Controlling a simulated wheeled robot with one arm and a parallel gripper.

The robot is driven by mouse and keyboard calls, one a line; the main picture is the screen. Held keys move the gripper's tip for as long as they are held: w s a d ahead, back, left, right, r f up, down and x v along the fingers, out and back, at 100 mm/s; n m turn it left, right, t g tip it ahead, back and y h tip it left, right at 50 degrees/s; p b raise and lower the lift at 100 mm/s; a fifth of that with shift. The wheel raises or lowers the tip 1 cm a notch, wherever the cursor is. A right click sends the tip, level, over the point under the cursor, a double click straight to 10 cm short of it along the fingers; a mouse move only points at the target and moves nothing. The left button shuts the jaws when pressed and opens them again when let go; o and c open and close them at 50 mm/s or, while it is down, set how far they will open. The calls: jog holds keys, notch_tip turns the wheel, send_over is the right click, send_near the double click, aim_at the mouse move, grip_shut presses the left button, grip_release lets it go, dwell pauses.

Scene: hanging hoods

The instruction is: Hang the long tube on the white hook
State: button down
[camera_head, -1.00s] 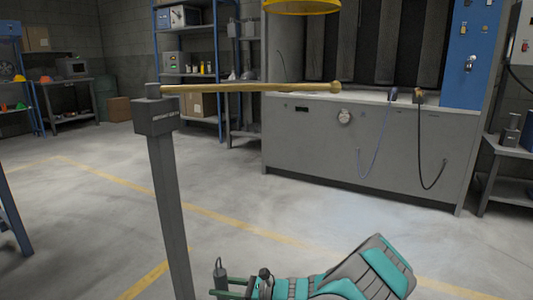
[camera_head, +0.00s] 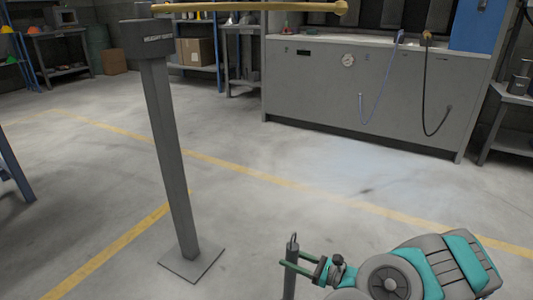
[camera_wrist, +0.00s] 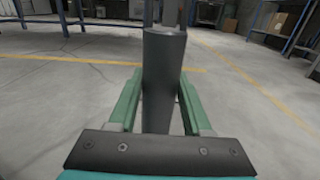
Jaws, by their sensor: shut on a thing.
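My gripper (camera_head: 283,256) is shut on a dark grey tube (camera_head: 291,266), at the lower middle of the head view. The tube is held upright with a small loop at its top, and its lower end is cut off by the frame. In the wrist view the tube (camera_wrist: 163,85) stands between the two green fingers. I cannot make out a white hook in either view. A grey post (camera_head: 168,150) stands on a square floor plate at left, with a yellow-brown horizontal bar (camera_head: 250,6) reaching right from its top. My gripper is apart from the post, to its right and lower in the picture.
A grey cabinet with a counter (camera_head: 370,95) stands at the back, with a blue hose (camera_head: 380,85) and a black hose (camera_head: 425,95). Shelving and a cardboard box (camera_head: 195,51) are back left. The floor between is clear, with yellow lines.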

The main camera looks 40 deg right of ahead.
jog(key=w+d+f+b, duration=0.1)
jog(key=w+f, duration=0.1)
jog(key=w, duration=0.6)
jog(key=w+d+f+b, duration=0.1)
jog(key=w+d+f, duration=0.1)
jog(key=w, duration=0.5)
jog(key=shift+w+f+b, duration=0.35)
jog(key=shift+f+b, duration=0.05)
jog(key=shift+f, duration=0.1)
jog(key=shift+c, duration=1.7)
grip_release()
jog(key=shift+s, duration=0.1)
jog(key=p+v, duration=0.1)
jog(key=v, duration=1)
jog(key=shift+s, duration=0.4)
jog(key=shift+d, duration=0.1)
